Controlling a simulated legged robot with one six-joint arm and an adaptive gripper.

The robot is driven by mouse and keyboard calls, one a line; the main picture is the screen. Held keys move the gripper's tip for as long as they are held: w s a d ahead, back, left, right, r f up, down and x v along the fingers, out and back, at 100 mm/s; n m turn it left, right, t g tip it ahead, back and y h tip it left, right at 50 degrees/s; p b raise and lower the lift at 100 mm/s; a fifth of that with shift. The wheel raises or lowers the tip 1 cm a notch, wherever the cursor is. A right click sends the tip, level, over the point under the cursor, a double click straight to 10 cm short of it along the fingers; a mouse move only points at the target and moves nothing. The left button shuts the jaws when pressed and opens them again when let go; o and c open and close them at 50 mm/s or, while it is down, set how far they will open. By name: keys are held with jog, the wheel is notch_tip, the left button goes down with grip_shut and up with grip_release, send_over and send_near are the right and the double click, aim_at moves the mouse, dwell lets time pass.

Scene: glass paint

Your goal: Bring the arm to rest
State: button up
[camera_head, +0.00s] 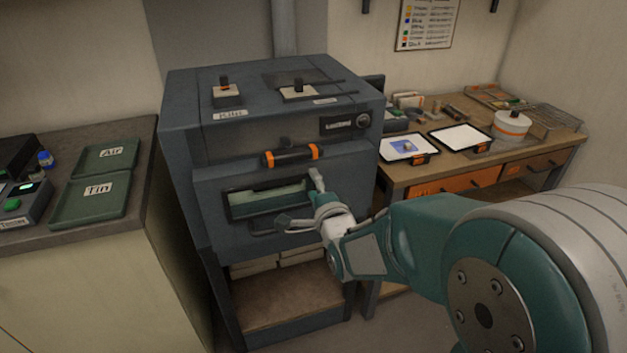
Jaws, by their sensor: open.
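My arm reaches in from the right side of the view, with its teal links and large grey shoulder in front. My gripper (298,200) is open, with its fingers apart, in front of the kiln's (215,163) front face. It is close to the window slot (258,198) in the kiln door and near the lower handle (268,228). No object shows between the fingers. Whether a finger touches the kiln cannot be told.
A counter at left holds two green trays, Air (108,157) and Tin (88,200). A wooden workbench (405,172) at right holds two framed panels (406,148) and a white round container (512,124). An orange-banded handle (291,156) sticks out from the kiln.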

jog(key=s+d+n+g+h, duration=0.1)
jog(key=s+d+n+g, duration=0.3)
jog(key=s, duration=0.5)
jog(key=s+d+n+g+h, duration=0.2)
jog(key=s+d+n+g, duration=0.2)
jog(key=s, duration=0.5)
jog(key=s+d+n+g+h, duration=0.2)
jog(key=s+d+n+g, duration=0.1)
jog(key=s+n, duration=0.4)
jog(key=s+d, duration=0.1)
jog(key=s, duration=0.2)
jog(key=shift+d+r+g, duration=0.2)
jog(key=shift+r+g, duration=0.2)
jog(key=shift+w, duration=0.1)
